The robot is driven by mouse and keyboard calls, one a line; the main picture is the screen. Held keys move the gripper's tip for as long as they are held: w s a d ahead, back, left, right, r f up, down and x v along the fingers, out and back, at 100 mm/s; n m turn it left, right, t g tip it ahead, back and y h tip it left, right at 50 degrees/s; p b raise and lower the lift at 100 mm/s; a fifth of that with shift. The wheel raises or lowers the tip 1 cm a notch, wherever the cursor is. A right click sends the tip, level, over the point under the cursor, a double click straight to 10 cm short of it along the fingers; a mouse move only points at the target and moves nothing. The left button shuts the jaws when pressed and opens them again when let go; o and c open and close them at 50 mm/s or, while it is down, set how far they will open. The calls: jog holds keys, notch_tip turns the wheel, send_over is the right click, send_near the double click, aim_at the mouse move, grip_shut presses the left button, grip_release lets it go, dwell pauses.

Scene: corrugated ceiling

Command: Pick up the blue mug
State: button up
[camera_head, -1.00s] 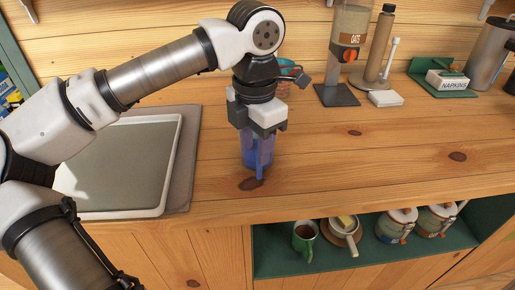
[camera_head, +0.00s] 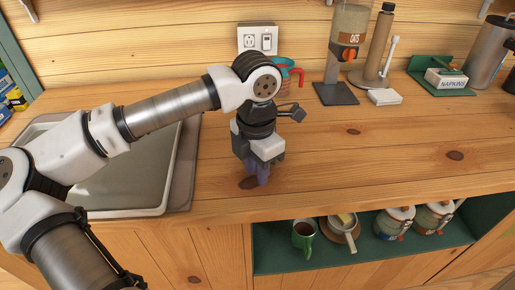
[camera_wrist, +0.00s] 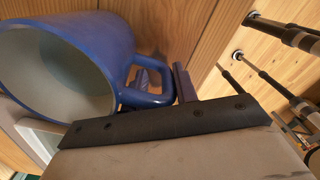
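The blue mug (camera_wrist: 85,60) fills the left of the wrist view, its pale inside facing the camera and its handle (camera_wrist: 148,98) pointing right. In the head view the mug is almost wholly hidden by my gripper (camera_head: 260,172), which is low over the wooden counter. In the wrist view one dark finger stands just outside the handle, and a part of what looks like the other finger shows inside the handle loop. Whether the fingers press on the handle cannot be told.
A teal mug with a red handle (camera_head: 284,75) stands behind my gripper. An oats dispenser (camera_head: 347,50) and napkin box (camera_head: 451,79) stand further right.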

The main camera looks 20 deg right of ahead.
grip_shut()
jog(key=shift+r, duration=0.2)
notch_tip(320, 180, up, 20)
jog(key=b, duration=0.1)
jog(key=shift+f, duration=0.2)
dwell(1.2)
